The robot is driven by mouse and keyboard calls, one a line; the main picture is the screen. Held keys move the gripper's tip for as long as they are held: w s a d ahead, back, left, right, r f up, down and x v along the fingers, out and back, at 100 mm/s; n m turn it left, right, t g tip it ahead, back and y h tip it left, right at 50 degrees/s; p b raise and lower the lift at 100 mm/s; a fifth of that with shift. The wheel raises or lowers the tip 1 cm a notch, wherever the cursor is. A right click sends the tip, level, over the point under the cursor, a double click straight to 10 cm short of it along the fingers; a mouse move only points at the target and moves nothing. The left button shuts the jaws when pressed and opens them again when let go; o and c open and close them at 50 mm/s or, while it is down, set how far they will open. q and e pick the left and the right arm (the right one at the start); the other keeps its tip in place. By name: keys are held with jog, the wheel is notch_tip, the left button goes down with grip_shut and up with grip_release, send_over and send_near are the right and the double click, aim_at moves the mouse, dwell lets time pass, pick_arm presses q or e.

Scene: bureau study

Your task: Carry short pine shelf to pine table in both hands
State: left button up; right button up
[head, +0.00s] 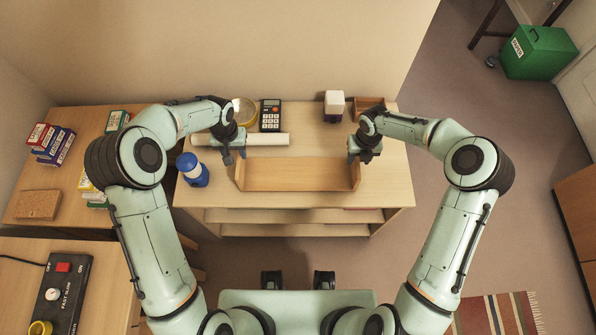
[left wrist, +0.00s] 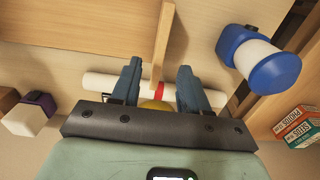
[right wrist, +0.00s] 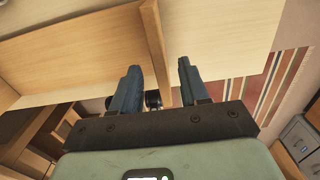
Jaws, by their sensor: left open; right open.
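The short pine shelf (head: 298,175) is a long board with a raised panel at each end, lying on top of a pale wooden unit (head: 392,187). My left gripper (head: 234,156) is open at its left end. In the left wrist view that end panel (left wrist: 163,40) lines up between the spread fingers (left wrist: 157,68). My right gripper (head: 364,154) is open at its right end. In the right wrist view the other end panel (right wrist: 152,38) runs between its fingers (right wrist: 158,66). Neither gripper is closed on the shelf. I cannot tell which surface is the pine table.
Desks with boxes (head: 54,144) and a control box (head: 62,292) are left.

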aim_at(238, 161)
pick_arm(q)
notch_tip(238, 161, down, 7)
jog(key=shift+f, duration=0.1)
pick_arm(e)
notch_tip(238, 161, down, 7)
jog(key=shift+f, duration=0.1)
pick_arm(q)
grip_shut()
pick_arm(e)
grip_shut()
